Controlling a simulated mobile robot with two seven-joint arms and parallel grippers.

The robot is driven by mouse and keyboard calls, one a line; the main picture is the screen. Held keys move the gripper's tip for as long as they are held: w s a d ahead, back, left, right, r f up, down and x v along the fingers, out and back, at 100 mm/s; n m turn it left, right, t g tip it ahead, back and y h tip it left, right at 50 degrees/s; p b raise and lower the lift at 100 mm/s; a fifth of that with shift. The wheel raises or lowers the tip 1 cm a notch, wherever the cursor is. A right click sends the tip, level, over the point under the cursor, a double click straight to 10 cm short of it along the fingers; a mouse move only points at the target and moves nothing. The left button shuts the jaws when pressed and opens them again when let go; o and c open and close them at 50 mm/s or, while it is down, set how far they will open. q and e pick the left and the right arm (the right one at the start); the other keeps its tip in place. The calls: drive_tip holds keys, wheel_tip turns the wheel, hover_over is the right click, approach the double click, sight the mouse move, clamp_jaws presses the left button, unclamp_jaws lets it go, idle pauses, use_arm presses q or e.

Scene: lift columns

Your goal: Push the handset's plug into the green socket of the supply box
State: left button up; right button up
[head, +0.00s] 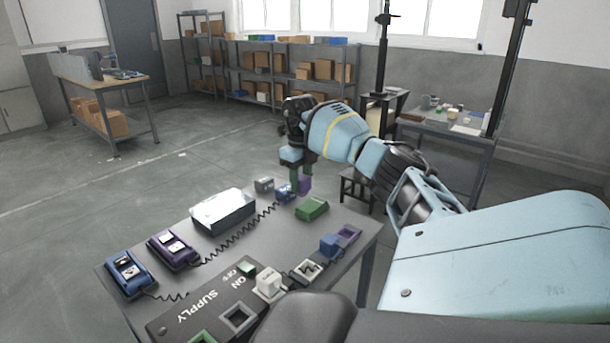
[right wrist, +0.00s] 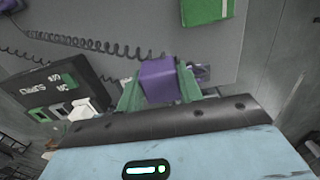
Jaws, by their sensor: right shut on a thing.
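My right gripper (head: 299,180) is shut on a purple plug (right wrist: 158,80), above the far part of the table. The plug sits between its green fingers in the right wrist view, clear of the supply box. The supply box (head: 190,313) lies at the table's near edge, with SUPPLY lettering. Its green socket (head: 203,337) is at the bottom of the head view, partly cut off; it also shows in the right wrist view (right wrist: 40,115). The purple handset (head: 172,250) lies at the left, a coiled cord running toward the gripper. My left gripper is not in view.
A blue handset (head: 127,272) lies at the left corner. A white bin (head: 222,212), a green block (head: 312,208) and a grey block (head: 264,184) stand on the table. The table's middle is mostly clear.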

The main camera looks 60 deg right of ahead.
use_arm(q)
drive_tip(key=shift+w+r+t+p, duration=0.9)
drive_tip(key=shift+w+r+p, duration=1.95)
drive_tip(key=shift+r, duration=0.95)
use_arm(e)
drive_tip(key=shift+s+a, duration=0.9)
drive_tip(key=shift+a, duration=21.2)
wheel_tip(320, 180, down, 4)
drive_tip(key=shift+f+b, duration=0.1)
drive_tip(key=shift+b, duration=0.9)
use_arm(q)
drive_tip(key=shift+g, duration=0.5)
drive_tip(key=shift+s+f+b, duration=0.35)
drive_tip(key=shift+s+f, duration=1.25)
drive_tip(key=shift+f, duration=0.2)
use_arm(e)
drive_tip(key=shift+f, duration=1.05)
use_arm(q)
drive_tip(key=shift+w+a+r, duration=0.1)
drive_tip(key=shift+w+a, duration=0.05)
use_arm(e)
drive_tip(key=shift+w+d, duration=0.1)
drive_tip(key=shift+w, duration=0.05)
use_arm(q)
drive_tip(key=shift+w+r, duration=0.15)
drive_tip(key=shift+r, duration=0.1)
